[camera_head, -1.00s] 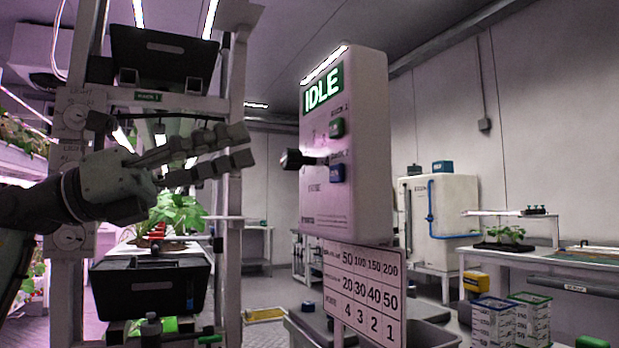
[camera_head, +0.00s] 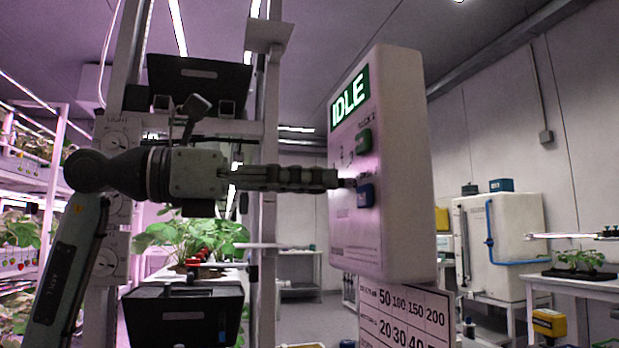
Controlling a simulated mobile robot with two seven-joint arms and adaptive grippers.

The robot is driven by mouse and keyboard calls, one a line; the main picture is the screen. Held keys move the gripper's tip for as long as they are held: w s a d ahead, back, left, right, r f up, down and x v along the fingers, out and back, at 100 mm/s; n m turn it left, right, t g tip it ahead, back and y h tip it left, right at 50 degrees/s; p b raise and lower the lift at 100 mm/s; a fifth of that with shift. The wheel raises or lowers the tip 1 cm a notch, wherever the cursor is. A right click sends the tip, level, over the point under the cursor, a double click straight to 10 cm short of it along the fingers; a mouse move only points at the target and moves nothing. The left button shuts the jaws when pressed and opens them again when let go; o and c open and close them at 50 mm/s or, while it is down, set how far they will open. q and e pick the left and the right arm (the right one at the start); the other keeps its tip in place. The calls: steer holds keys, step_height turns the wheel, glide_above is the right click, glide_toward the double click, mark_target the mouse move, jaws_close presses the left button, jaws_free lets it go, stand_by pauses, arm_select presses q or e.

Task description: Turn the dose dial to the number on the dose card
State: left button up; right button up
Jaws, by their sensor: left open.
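A white control box (camera_head: 400,200) hangs right of centre, with a green sign (camera_head: 349,98) reading IDLE. The black dial knob is mostly or wholly hidden behind my left gripper's fingers. My left gripper (camera_head: 338,180) is open, seen edge-on, with its fingertips at the box face beside the blue button; I cannot tell whether they touch the dial. A printed number card (camera_head: 404,318) hangs below the box, cut off by the lower edge. My right gripper is not in view.
A rack post (camera_head: 264,200) and shelves stand behind my left arm, holding a black upper bin (camera_head: 198,85) and a black lower crate (camera_head: 183,318). Strawberry plants (camera_head: 190,236) grow behind it. A white tank (camera_head: 500,243) and a side table are at right.

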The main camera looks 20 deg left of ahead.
arm_select(q)
steer(key=shift+w+d, duration=0.15)
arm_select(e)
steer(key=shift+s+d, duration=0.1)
arm_select(q)
steer(key=shift+c, duration=0.5)
jaws_close()
steer(key=shift+m, duration=0.4)
steer(key=m, duration=0.3)
steer(key=shift+m, duration=0.4)
steer(key=m, duration=0.3)
steer(key=shift+m+b, duration=0.3)
steer(key=shift+m, duration=0.8)
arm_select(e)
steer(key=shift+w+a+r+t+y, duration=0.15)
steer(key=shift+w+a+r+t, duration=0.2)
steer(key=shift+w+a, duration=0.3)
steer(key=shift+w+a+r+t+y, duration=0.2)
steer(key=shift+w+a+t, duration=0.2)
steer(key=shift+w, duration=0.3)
